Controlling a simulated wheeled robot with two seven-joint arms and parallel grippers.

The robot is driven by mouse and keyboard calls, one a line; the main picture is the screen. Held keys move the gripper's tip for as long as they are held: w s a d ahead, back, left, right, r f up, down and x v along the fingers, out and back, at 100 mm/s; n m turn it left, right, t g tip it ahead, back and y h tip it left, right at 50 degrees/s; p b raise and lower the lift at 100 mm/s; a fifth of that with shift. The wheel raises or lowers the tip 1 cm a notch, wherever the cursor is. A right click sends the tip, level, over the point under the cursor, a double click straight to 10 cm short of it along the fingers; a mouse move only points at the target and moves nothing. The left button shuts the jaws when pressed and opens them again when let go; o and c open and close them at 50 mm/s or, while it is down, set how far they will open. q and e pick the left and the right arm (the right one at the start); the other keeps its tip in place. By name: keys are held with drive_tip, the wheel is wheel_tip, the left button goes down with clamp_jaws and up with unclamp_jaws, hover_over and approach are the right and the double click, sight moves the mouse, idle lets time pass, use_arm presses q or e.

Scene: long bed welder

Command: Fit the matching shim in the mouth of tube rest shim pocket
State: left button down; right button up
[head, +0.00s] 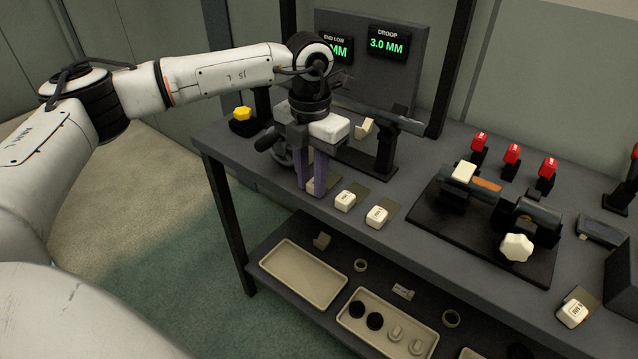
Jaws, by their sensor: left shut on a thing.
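My left gripper (313,188) points down over the left front part of the bench, its purple fingers shut on a small pale shim (315,184) that they mostly hide. Two cream shims with dark markings, a left one (345,201) and a right one (376,217), lie just right of the fingers by olive pads. Behind the gripper a dark tube (385,117) lies across a black rest (386,160), with a cream piece (364,128) near it. I cannot make out the pocket's mouth; my wrist covers part of that area. My right gripper is out of view.
A display panel reads droop 3.0 MM (387,43); the other readout is partly covered. A clamp fixture with a white knob (516,247) stands right, before several red-topped posts (512,154). Another cream block (573,313) lies at the front right. Trays (302,290) sit on the lower shelf.

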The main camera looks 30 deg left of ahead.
use_arm(q)
drive_tip(key=shift+r, duration=0.15)
drive_tip(key=shift+r+p, duration=1.35)
drive_tip(key=shift+r, duration=0.3)
